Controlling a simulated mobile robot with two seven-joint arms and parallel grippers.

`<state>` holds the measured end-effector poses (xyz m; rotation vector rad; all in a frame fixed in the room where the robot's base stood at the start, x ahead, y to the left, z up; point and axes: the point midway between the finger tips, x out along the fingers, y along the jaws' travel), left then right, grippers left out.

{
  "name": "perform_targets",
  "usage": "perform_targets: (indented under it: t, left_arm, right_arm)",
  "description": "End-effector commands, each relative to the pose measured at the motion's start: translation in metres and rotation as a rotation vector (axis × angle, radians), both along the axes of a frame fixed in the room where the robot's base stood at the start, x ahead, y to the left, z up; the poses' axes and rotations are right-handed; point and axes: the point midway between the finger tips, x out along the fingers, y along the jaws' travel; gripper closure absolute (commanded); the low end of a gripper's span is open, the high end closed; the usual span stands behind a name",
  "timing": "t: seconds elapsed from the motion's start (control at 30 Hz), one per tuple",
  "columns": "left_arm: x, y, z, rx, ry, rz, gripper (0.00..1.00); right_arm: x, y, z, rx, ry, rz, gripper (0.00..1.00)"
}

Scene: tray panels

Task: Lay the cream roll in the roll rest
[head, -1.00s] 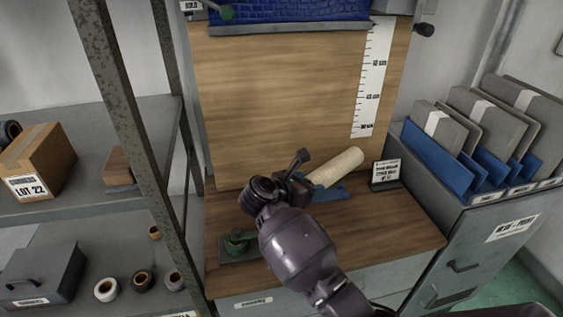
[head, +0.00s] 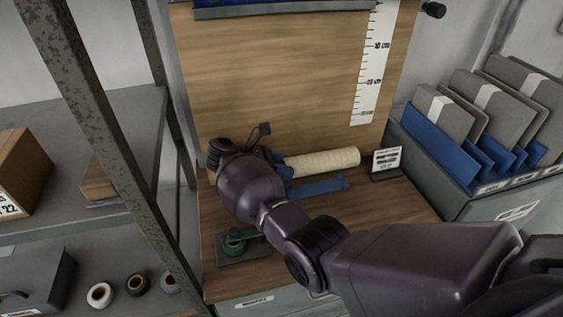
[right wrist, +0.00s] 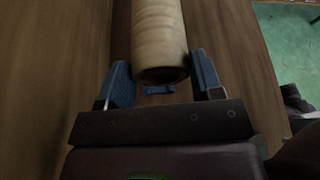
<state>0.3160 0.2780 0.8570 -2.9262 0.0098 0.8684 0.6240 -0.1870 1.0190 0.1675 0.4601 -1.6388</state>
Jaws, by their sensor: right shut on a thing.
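The cream roll (head: 322,160) is held near its left end by my right gripper (head: 275,158). It lies nearly level, a little behind and above the blue roll rest (head: 318,187) in the head view. In the right wrist view the roll (right wrist: 158,35) runs away from me, its near end between the two blue fingers of the gripper (right wrist: 162,78). A small blue piece, probably part of the rest (right wrist: 158,90), shows below that end. My wrist hides the rest's left end in the head view. My left gripper is not in view.
A small label stand (head: 386,163) is right of the roll. The backboard (head: 275,75) rises behind. A folder bin (head: 425,160) stands right, a shelf post (head: 100,130) left.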

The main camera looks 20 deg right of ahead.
Motion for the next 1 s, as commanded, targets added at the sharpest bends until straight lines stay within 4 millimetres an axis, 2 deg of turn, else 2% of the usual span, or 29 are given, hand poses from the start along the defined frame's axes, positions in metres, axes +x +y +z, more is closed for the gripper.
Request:
perform_targets:
  t: [0.2,0.47,0.73,0.8,1.0]
  left_arm:
    - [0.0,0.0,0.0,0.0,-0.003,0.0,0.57]
    - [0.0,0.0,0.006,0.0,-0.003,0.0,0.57]
    - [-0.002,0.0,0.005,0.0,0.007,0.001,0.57]
    - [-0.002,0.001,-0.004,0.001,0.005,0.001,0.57]
    - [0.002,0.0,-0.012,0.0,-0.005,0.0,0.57]
  right_arm:
    - [0.001,0.0,-0.015,-0.004,-0.001,0.002,0.78]
    - [0.003,0.004,-0.025,0.002,-0.008,0.015,0.78]
    - [0.001,-0.002,-0.038,-0.006,-0.002,-0.001,0.78]
    - [0.001,0.0,-0.045,0.0,-0.004,0.0,0.78]
    - [0.001,0.0,-0.056,0.001,-0.005,0.0,0.78]
